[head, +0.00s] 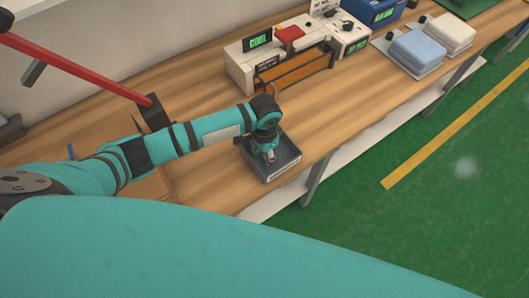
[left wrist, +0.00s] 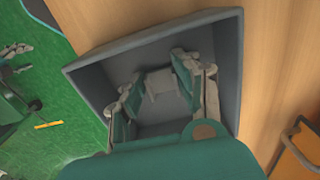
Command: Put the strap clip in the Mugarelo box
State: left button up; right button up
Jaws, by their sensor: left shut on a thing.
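A dark grey open box (head: 284,172) sits near the front edge of the wooden table; no name can be read on it. It also shows in the left wrist view (left wrist: 228,75). My left gripper (head: 269,156) reaches down into this box. In the left wrist view my left gripper's fingers (left wrist: 165,95) are inside the box walls, on either side of a small pale grey piece (left wrist: 160,83), which looks like the strap clip. The gripper is shut on it. Its lower side is hard to make out. My right gripper is not in view.
A white machine (head: 250,62) with a green display and an orange-brown front (head: 295,72) stands behind the box. The table right of the box is clear.

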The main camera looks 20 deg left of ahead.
aim_at(265, 158)
pick_arm(q)
jog(key=shift+f, duration=0.15)
jog(key=o, duration=1)
jog(key=shift+c, duration=0.2)
notch_tip(265, 158, up, 12)
jog(key=b, duration=0.1)
jog(key=shift+r, duration=0.2)
